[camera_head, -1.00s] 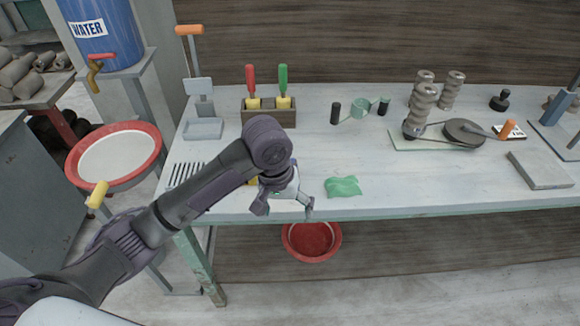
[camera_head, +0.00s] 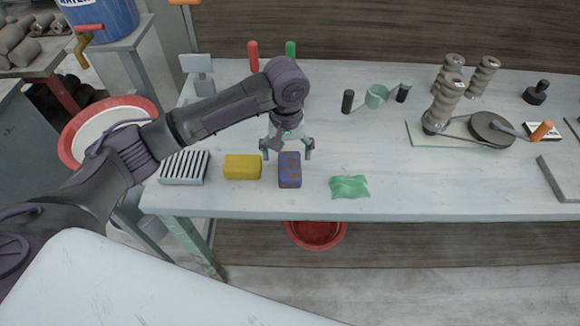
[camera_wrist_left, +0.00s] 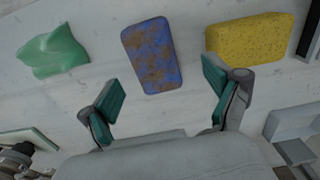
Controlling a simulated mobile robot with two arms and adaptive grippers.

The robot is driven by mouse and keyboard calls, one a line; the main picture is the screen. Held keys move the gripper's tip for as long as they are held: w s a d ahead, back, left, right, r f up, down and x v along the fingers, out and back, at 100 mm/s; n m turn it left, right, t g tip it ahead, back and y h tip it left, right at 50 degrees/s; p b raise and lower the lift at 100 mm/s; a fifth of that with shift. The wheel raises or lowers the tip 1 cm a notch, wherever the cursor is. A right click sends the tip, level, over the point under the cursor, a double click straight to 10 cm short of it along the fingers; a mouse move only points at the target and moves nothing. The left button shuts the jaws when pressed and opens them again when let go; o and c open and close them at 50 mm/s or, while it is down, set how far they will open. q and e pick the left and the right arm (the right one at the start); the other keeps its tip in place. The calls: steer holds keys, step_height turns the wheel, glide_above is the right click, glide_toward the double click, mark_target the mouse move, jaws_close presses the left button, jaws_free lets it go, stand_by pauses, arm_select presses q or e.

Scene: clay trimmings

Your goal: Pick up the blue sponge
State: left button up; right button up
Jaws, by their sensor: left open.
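The blue sponge (camera_head: 289,170), blotched with brown, lies flat near the front edge of the workbench, between a yellow sponge and a green cloth. My left gripper (camera_head: 287,150) is open and empty, just behind and above the blue sponge, with its fingers spread wider than it. In the left wrist view the blue sponge (camera_wrist_left: 152,55) lies beyond the open fingertips (camera_wrist_left: 160,90), roughly centred between them and not touched. Its far end is fully visible. My right gripper does not show.
The yellow sponge (camera_head: 242,167) lies close on the left, with a slatted rack (camera_head: 185,167) beyond it. The green cloth (camera_head: 350,187) lies on the right. A red basin (camera_head: 317,235) is below the bench.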

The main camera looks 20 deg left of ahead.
mark_target(290, 165)
arm_select(q)
steer(key=shift+d+f, duration=0.1)
steer(key=shift+f, duration=0.55)
steer(key=f, duration=0.2)
steer(key=f+p, duration=0.1)
steer(key=shift+d+f, duration=0.25)
steer(key=shift+f, duration=0.3)
steer(key=c, duration=1)
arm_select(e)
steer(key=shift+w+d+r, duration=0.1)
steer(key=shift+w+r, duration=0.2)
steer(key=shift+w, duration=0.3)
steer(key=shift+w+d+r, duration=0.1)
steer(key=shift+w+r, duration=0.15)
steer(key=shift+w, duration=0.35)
